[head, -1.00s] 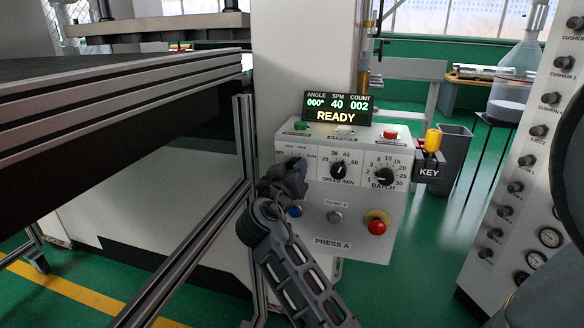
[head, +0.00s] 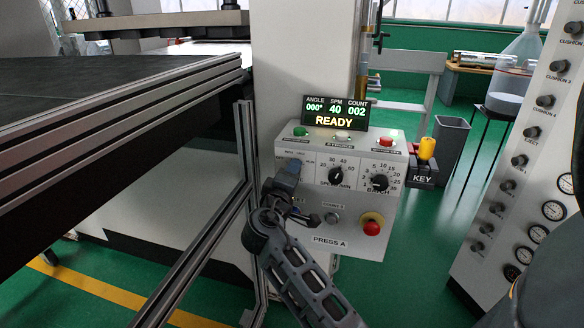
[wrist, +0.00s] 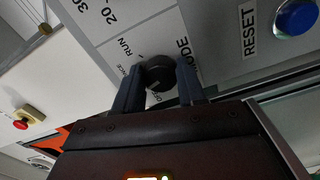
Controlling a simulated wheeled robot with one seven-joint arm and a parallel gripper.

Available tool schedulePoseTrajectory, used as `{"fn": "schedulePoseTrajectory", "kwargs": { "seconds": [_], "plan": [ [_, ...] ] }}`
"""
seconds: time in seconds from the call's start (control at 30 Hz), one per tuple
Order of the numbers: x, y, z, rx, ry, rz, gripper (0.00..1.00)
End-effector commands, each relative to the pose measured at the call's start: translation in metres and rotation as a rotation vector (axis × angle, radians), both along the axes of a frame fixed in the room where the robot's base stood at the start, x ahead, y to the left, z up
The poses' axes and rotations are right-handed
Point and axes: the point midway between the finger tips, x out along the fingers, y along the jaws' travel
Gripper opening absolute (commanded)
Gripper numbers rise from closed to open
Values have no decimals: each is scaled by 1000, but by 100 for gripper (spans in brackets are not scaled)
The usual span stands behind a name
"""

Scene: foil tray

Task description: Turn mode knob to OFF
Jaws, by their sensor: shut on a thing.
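The mode knob (wrist: 159,73) is a dark round knob in the wrist view, with MODE, RUN and other partly hidden labels around it. My gripper (wrist: 160,88) is shut on the knob, one dark finger on each side. Which label the knob points to cannot be told. In the head view my gripper (head: 290,168) is at the upper left of the white control panel (head: 320,226) and hides the knob. The display (head: 336,112) above reads READY, angle 000, SPM 40, count 002.
The speed knob (head: 336,175) and batch knob (head: 379,182) are right of my gripper. A blue RESET button (wrist: 297,17) is close by. A red button (head: 371,228) is lower right, and a yellow key (head: 427,148) stands at the right. A metal rail frame (head: 205,245) stands left.

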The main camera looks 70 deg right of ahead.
Motion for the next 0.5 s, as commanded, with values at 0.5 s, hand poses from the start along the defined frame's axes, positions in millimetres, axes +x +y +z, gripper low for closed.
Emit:
{"fn": "schedulePoseTrajectory", "kwargs": {
  "seconds": [0.5],
  "plan": [
    [0, 0, 4, -35, 478, 2, 10]
  ]
}}
